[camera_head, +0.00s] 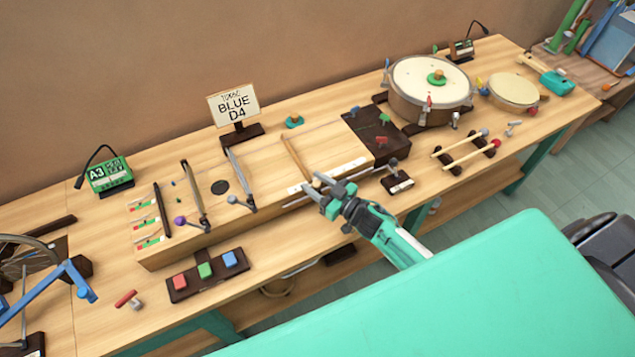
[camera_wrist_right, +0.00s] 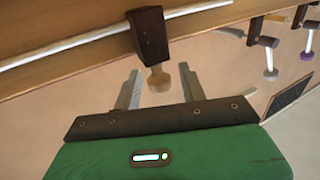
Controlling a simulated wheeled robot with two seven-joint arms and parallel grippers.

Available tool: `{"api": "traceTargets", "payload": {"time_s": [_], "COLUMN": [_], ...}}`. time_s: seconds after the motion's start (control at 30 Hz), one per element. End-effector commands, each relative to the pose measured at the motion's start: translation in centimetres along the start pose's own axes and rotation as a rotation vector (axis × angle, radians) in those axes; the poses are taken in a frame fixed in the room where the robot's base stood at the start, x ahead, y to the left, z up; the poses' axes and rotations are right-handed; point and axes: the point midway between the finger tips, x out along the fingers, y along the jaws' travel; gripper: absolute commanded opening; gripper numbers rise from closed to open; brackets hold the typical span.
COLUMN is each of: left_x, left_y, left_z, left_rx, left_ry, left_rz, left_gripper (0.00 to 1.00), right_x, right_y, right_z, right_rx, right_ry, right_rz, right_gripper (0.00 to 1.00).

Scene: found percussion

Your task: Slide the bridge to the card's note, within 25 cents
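The card (camera_head: 233,107) stands upright behind the long string box (camera_head: 170,256) and its legible large text reads BLUE D4. Several slanted bridges lie across the box. The rightmost light-wood bridge (camera_head: 293,155) has a round pale wooden knob at its front end, beside my right gripper (camera_head: 326,194). In the right wrist view the knob (camera_wrist_right: 158,80) hangs from a dark block (camera_wrist_right: 149,36). My right gripper's fingers (camera_wrist_right: 160,88) are apart, one on each side of the knob, with gaps visible. Contact is not seen. My left gripper is not in view.
A green tuner reading A3 (camera_head: 110,175) stands left. Red, green and blue buttons (camera_head: 205,271) lie in front of the box. Other bridges have a purple knob (camera_head: 179,221) and a grey-blue knob (camera_head: 232,200). A drum (camera_head: 400,103) stands right.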

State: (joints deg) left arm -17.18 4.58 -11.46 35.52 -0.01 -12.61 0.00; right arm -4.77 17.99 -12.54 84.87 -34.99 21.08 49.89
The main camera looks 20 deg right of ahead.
Motion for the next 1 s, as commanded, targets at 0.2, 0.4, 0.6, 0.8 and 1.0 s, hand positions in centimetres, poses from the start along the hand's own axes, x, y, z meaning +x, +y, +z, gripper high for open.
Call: {"api": "traceTargets", "payload": {"time_s": [0.2,0.4,0.6,0.8,1.0], "left_x": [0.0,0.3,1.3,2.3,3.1], "left_y": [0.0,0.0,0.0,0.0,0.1], "left_z": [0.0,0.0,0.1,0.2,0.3], "left_rx": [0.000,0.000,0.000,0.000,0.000], "left_ry": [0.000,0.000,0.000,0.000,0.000], "left_rz": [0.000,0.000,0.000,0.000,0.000], "left_gripper": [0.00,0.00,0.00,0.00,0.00], "right_x": [0.0,-1.1,-4.5,-8.3,-11.6], "right_y": [0.0,0.0,0.0,0.0,0.0], "right_z": [0.0,0.2,0.4,0.4,0.3], "right_rx": [0.000,0.000,0.000,0.000,0.000], "right_ry": [0.000,-0.001,-0.003,-0.003,-0.003], "right_rz": [0.000,0.000,0.000,0.000,-0.001], "right_gripper": [0.41,0.41,0.41,0.41,0.41]}}
